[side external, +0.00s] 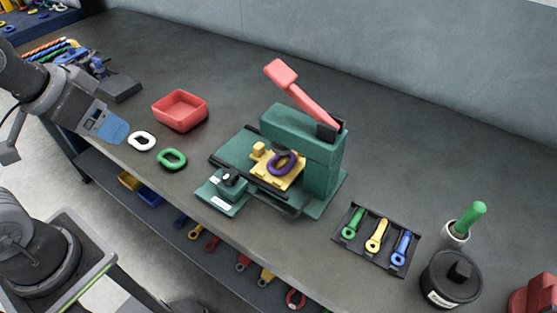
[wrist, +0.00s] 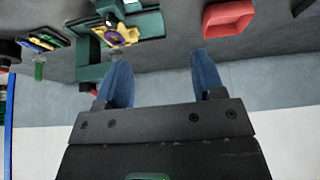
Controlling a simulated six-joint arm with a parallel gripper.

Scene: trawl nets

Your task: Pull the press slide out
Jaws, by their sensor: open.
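The green press (side external: 322,165) stands mid-bench with its red lever (side external: 300,88) raised. A yellow slide (side external: 264,166) sits on the press's green base, partly under the head, with a purple ring (side external: 285,163) on it. A small green block with a black knob (side external: 231,178) is at the front of the base. In the wrist view the yellow slide (wrist: 124,36) and purple ring show at the upper left. My gripper (side external: 110,128) is at the left, well apart from the press. In the wrist view its blue fingers (wrist: 162,75) are spread and empty.
A red tray (side external: 181,112), a white ring (side external: 142,141) and a green ring (side external: 172,159) lie between my gripper and the press. At the right are a black tray (side external: 372,254) of coloured tools, a green-handled tool (side external: 468,220) in a cup and a black pot (side external: 450,284).

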